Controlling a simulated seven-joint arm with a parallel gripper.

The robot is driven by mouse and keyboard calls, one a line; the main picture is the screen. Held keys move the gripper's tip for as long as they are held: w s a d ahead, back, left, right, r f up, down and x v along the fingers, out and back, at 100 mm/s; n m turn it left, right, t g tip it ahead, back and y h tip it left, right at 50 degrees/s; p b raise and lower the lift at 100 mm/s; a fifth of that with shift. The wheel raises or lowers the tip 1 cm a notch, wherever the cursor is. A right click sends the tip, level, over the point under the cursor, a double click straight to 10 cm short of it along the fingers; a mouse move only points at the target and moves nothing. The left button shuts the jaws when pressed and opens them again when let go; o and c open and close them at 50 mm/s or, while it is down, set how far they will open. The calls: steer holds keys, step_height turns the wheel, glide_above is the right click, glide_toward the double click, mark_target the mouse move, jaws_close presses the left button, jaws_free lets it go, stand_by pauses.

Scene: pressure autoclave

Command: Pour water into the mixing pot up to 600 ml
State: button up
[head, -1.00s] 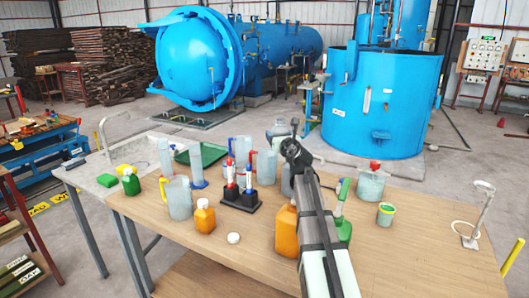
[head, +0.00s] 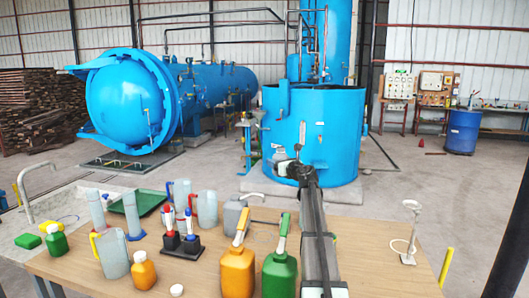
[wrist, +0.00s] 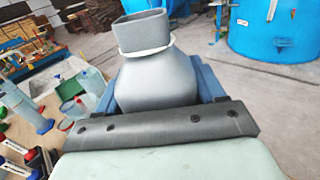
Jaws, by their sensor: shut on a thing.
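My gripper (wrist: 158,98) is shut on a grey rounded bottle (wrist: 157,72) with an open, squarish neck and a pale ring around its collar. Blue finger parts show on both sides of it in the wrist view. In the head view the bottle (head: 281,160) is a small pale shape at the far end of my arm, in front of the blue open tank. I cannot see any water level in it. A grey jug (head: 234,215) stands on the table left of my arm. I cannot tell which vessel is the mixing pot, and no 600 ml mark is readable.
The wooden table (head: 375,268) holds an orange bottle (head: 237,272), a green bottle (head: 279,274), a clear jug (head: 113,255), a black holder (head: 182,245) and several cylinders. A white stand (head: 410,232) is at the right. The table's right part is mostly clear.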

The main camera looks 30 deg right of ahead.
steer(key=s+d+f, duration=0.3)
steer(key=s+f, duration=0.3)
steer(key=f, duration=0.4)
steer(key=shift+s+d+f+y, duration=0.2)
steer(key=shift+s+f+y, duration=0.05)
steer(key=shift+s+y, duration=0.1)
steer(key=m, duration=1.1)
steer(key=shift+d+m, duration=0.2)
steer(key=shift+m, duration=0.2)
steer(key=shift+f+m, duration=0.35)
steer(key=shift+m, duration=0.75)
steer(key=shift+f+m, duration=0.35)
steer(key=shift+m, duration=0.4)
steer(key=shift+f+m, duration=0.3)
steer(key=shift+m, duration=0.45)
stand_by(0.8)
steer(key=shift+d+r, duration=0.1)
stand_by(0.4)
